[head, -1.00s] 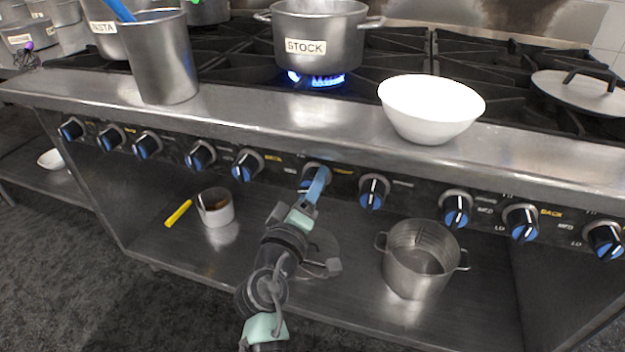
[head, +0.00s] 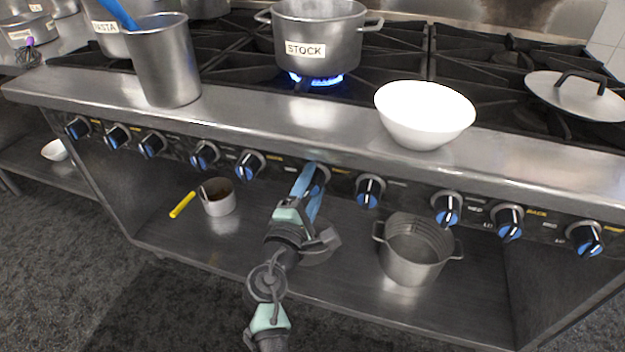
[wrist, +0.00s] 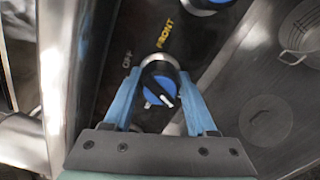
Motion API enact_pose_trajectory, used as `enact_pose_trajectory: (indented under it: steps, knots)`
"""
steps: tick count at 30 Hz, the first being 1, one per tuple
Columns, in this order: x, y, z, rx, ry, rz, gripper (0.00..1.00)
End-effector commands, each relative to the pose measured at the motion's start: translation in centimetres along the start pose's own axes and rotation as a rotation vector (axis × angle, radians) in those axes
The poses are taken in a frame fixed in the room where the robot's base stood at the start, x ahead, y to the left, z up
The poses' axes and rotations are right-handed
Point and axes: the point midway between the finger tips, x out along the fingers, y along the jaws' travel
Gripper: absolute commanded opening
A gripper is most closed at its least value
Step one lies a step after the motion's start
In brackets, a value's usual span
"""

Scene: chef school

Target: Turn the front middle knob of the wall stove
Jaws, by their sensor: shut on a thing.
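The wall stove (head: 290,125) has a row of black and blue knobs along its front panel. My gripper (head: 312,180) reaches up to the knob (head: 322,172) below the STOCK pot, which is partly hidden by the fingers. In the wrist view the same knob (wrist: 159,86) sits between the two blue fingers of my gripper (wrist: 158,92), which are shut on its sides. Its black rim and blue face show, with a white pointer line slanting to the lower right. The words FRONT and OFF are printed beside it.
A STOCK pot (head: 318,35) stands over a lit blue flame. A white bowl (head: 424,115) and a metal container (head: 166,60) stand on the front ledge above the knobs. A small pan (head: 218,202) and a steel pot (head: 413,262) sit on the lower shelf.

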Motion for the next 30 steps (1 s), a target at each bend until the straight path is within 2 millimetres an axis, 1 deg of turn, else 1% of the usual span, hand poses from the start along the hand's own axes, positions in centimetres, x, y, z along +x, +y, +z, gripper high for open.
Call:
enact_pose_trajectory:
  steps: [9,22,23,27,28,30]
  knots:
    - [-0.05,-0.14,-0.02,-0.085,0.000,-0.003,0.02]
    - [-0.05,-0.17,-0.03,-0.093,0.000,-0.003,0.02]
    - [-0.05,-0.17,-0.03,-0.093,0.000,-0.003,0.59]
    - [-0.03,-0.13,-0.02,-0.092,0.000,-0.003,0.84]
    - [-0.03,-0.11,-0.02,-0.092,0.000,-0.002,0.87]
    - [-0.02,-0.08,-0.02,-0.091,0.000,-0.002,0.87]
